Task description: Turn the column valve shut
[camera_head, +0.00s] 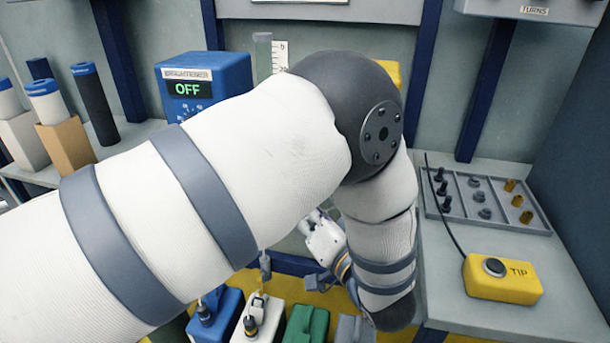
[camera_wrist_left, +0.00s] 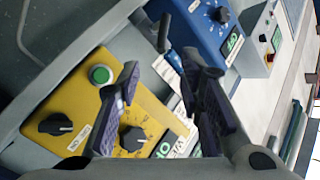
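A clear greenish column (camera_head: 263,55) with a white scale card stands at the back wall; its lower part is hidden behind my left arm, and I cannot make out its valve in the head view. In the left wrist view, my left gripper (camera_wrist_left: 160,68) is open, its two dark fingers apart with nothing held between them. Beyond the fingers is a dark short rod (camera_wrist_left: 164,32) near a white card (camera_wrist_left: 168,74); I cannot tell whether the rod belongs to the column valve. My right gripper is not in view.
A blue brightener box (camera_head: 205,82) reads OFF. A yellow box (camera_wrist_left: 95,100) with a green button and black knobs lies close to the left fingers. At right are a grey parts tray (camera_head: 485,200) and a yellow TIP box (camera_head: 502,279). Several coloured containers stand low in front.

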